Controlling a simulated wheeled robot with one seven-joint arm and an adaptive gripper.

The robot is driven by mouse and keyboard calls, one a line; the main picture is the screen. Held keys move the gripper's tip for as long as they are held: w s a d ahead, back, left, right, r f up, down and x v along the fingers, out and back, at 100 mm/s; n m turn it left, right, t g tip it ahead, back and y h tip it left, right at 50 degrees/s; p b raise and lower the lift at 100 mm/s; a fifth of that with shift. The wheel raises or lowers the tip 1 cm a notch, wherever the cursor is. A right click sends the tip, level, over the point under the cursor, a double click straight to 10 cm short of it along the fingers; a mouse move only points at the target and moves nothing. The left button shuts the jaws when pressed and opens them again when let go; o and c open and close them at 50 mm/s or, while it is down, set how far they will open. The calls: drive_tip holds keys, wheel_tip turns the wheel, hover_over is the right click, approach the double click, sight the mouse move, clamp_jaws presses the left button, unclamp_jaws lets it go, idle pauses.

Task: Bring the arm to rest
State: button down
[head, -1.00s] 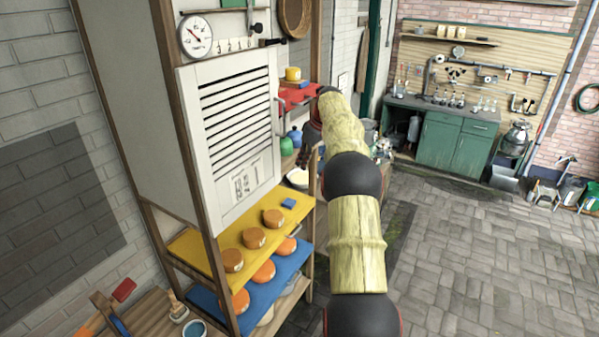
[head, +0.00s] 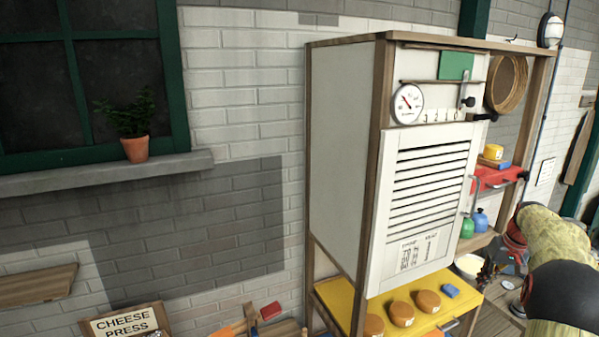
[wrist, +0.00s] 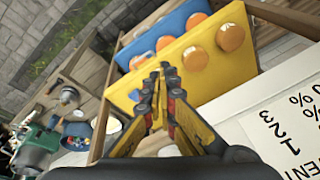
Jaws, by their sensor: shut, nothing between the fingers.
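My arm (head: 560,245) enters the head view at the lower right and reaches toward the shelf unit. My gripper (wrist: 164,72) shows in the wrist view with its fingertips together and nothing between them. It is over the front of the yellow shelf (wrist: 215,84), and I see no clear contact. In the head view the gripper is small, dark and partly lost among items beside the unit.
The white slatted door (head: 425,190) is shut above the yellow shelf (head: 345,302), which holds orange cheeses (head: 402,314) and a blue block (head: 451,290). A cheese press sign (head: 125,325) stands lower left.

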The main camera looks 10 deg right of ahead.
drive_tip(key=s+a+f+b, duration=0.25)
drive_tip(key=s+a, duration=0.25)
drive_tip(key=a, duration=0.5)
drive_tip(key=s+a+f+m+b, duration=0.1)
drive_tip(key=s+a+b, duration=0.3)
drive_tip(key=a, duration=0.5)
drive_tip(key=s+a+f+b, duration=0.2)
drive_tip(key=s+a+b, duration=0.25)
drive_tip(key=a, duration=0.55)
drive_tip(key=s+a+f+n+t+b, duration=0.1)
drive_tip(key=s+a+f+b, duration=0.4)
drive_tip(key=a, duration=0.5)
drive_tip(key=s+a+f+n+t+b, duration=0.1)
drive_tip(key=s+a+f+n+b, duration=0.2)
drive_tip(key=s+a+f+b, duration=0.3)
drive_tip(key=s+a+b, duration=0.3)
drive_tip(key=s+a, duration=0.1)
drive_tip(key=s, duration=0.2)
drive_tip(key=shift+a+n+t, duration=0.3)
drive_tip(key=shift+a+n, duration=0.1)
drive_tip(key=c, duration=2.6)
unclamp_jaws()
